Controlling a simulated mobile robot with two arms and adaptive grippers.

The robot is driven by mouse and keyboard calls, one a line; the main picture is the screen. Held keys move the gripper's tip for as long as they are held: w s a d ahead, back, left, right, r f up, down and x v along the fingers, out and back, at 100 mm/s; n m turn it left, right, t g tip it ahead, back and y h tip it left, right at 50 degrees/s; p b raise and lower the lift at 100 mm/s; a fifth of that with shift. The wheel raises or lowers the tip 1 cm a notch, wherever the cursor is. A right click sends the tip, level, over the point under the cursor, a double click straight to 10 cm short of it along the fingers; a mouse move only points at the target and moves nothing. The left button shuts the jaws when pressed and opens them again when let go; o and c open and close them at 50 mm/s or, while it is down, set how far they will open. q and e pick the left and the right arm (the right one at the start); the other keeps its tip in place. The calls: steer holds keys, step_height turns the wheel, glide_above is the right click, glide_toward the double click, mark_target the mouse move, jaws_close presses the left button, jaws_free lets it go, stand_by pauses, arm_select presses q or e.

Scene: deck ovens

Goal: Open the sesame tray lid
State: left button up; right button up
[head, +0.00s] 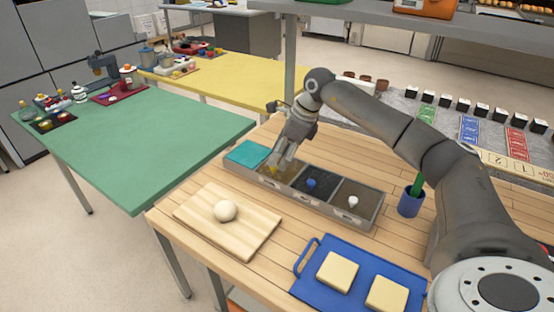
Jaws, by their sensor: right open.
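A long grey tray box (268,183) with several compartments stands on the wooden table. From left to right it shows a teal compartment (247,153), one with a yellow knob (274,170), a dark one with a blue knob (311,182), and a brownish one with a white knob (353,201). I cannot read which one is sesame. My right gripper (279,163) is open and points down at the yellow knob. Its fingers partly hide that compartment, and I cannot tell whether they touch the knob. My left gripper is not in view.
In front of the box lie a wooden board (250,238) with a dough ball (225,211) and a blue tray (313,288) with two pale slabs. A blue cup (410,204) stands right of the box. A shelf (460,38) hangs above the back.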

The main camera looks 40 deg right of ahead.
steer(key=shift+x, duration=1.5)
steer(key=shift+c, duration=0.2)
jaws_close()
